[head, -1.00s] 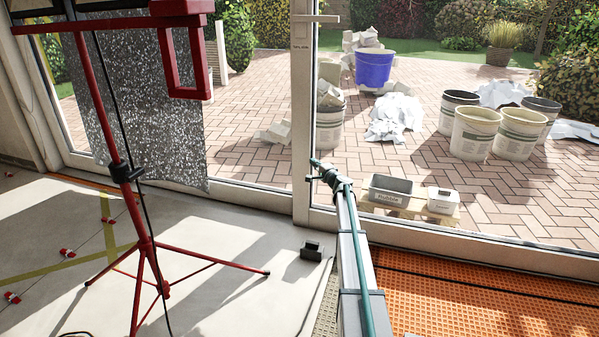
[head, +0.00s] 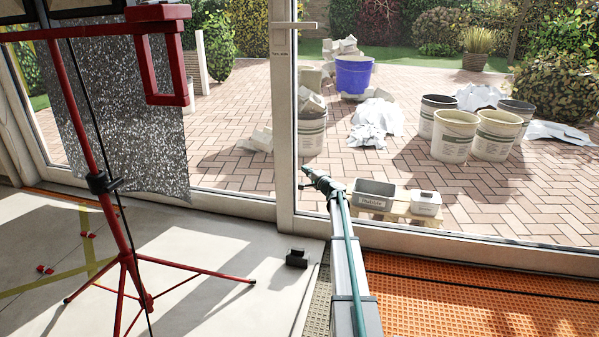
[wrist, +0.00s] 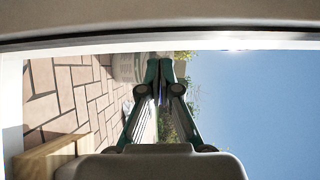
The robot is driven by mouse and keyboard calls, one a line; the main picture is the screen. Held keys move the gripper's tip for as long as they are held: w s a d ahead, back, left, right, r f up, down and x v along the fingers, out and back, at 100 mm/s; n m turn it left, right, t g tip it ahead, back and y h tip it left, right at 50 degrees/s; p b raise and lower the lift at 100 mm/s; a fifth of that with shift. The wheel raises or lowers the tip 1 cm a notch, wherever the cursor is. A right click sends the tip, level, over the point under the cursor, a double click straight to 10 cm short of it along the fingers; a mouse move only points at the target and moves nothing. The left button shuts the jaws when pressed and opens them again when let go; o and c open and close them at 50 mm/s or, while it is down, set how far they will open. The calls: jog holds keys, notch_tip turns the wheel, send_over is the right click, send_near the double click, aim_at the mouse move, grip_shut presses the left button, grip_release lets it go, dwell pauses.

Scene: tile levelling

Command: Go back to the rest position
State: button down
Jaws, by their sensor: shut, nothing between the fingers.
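My gripper (head: 309,177) shows in the head view at the far end of my grey arm, by the glass door's frame. In the wrist view its two dark green fingers (wrist: 162,82) meet at the tips, with nothing between them. The gripper is clear of the floor. I cannot tell its exact distance from the door frame.
A red tripod stand (head: 128,262) is left of my arm. A small black block (head: 297,258) sits on the floor. Orange matting (head: 470,295) lies to the right. Beyond the glass door are a grey tub (head: 375,199), a blue bucket (head: 353,76) and several pale buckets.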

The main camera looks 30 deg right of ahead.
jog(key=s+p, duration=0.3)
jog(key=s, duration=0.6)
jog(key=s+a+f+n+g+y+p, duration=0.35)
jog(key=s+a+f, duration=0.35)
jog(key=a, duration=0.3)
jog(key=s+a+f+n+g+y+p, duration=0.25)
jog(key=s+a+f+g, duration=0.35)
jog(key=a, duration=0.4)
jog(key=s+a+f+n+g+h+p, duration=0.1)
jog(key=s+a+f+n+g+p, duration=0.15)
jog(key=s+a+p, duration=0.4)
jog(key=s+a+f+n+g+p, duration=0.2)
jog(key=s+a+g+p, duration=0.1)
jog(key=s+a, duration=0.65)
jog(key=s+a+r+n+g+h+p, duration=0.1)
jog(key=s+a+r+g+p, duration=0.3)
jog(key=s, duration=0.6)
jog(key=s+a+n+g+h+p, duration=0.1)
jog(key=s+a+n+p, duration=0.15)
jog(key=s+p, duration=0.5)
jog(key=s+a+r+n+g+h+p, duration=0.1)
jog(key=s+a+r+n+g+p, duration=0.1)
jog(key=s+r+p, duration=0.5)
jog(key=s+a+r+n+g+h+p, duration=0.2)
jog(key=s+a+r+p, duration=0.2)
jog(key=s+r+p, duration=0.4)
jog(key=s+p, duration=0.1)
jog(key=s, duration=0.6)
jog(key=shift+s+a+g, duration=0.15)
jog(key=shift+g, duration=0.25)
